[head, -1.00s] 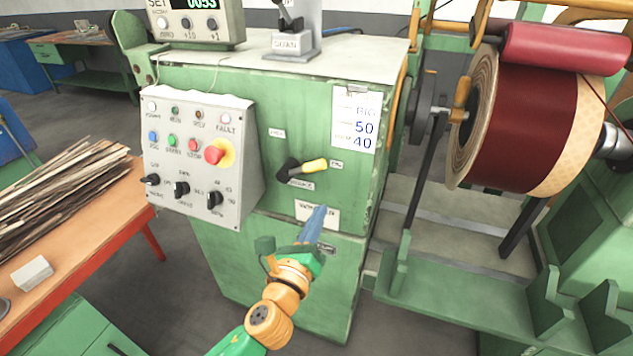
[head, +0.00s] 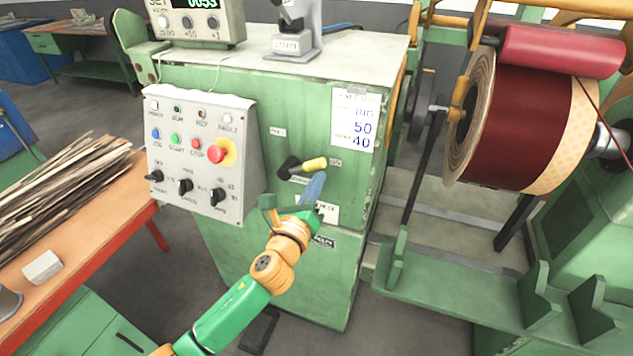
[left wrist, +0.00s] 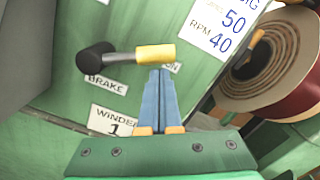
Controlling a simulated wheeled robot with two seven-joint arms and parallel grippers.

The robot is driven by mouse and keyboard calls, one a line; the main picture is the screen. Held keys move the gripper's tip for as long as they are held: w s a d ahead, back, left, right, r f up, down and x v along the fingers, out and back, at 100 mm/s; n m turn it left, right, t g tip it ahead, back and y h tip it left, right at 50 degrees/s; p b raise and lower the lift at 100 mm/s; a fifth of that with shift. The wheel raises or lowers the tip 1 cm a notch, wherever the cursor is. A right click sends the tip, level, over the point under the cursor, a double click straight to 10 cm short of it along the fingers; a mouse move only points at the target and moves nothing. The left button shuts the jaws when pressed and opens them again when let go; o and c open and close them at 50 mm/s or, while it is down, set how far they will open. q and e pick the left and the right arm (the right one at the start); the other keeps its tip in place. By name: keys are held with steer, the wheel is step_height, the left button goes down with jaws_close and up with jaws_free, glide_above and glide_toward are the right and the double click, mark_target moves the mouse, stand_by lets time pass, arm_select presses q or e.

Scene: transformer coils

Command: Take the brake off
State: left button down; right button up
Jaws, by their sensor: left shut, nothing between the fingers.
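The brake lever has a black hub and a yellow grip (head: 314,164). It sits on the green cabinet front, with its grip pointing right and slightly up, beside a label that reads ON. In the left wrist view the yellow grip (left wrist: 155,54) is just beyond my fingertips, and a BRAKE label (left wrist: 106,84) is under the hub. My left gripper (head: 316,182) has blue fingers, shut and empty, just below the grip. In the left wrist view its fingertips (left wrist: 159,73) seem very close to the grip; I cannot tell whether they touch. My right gripper is not in view.
A grey control box (head: 202,155) with a red stop button (head: 217,154) juts out left of the lever. A dark red coil (head: 520,125) is on the winder at right. An orange-topped bench (head: 90,225) with wood strips stands at left.

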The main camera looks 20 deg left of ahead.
arm_select(q)
steer(key=shift+r+n, duration=0.3)
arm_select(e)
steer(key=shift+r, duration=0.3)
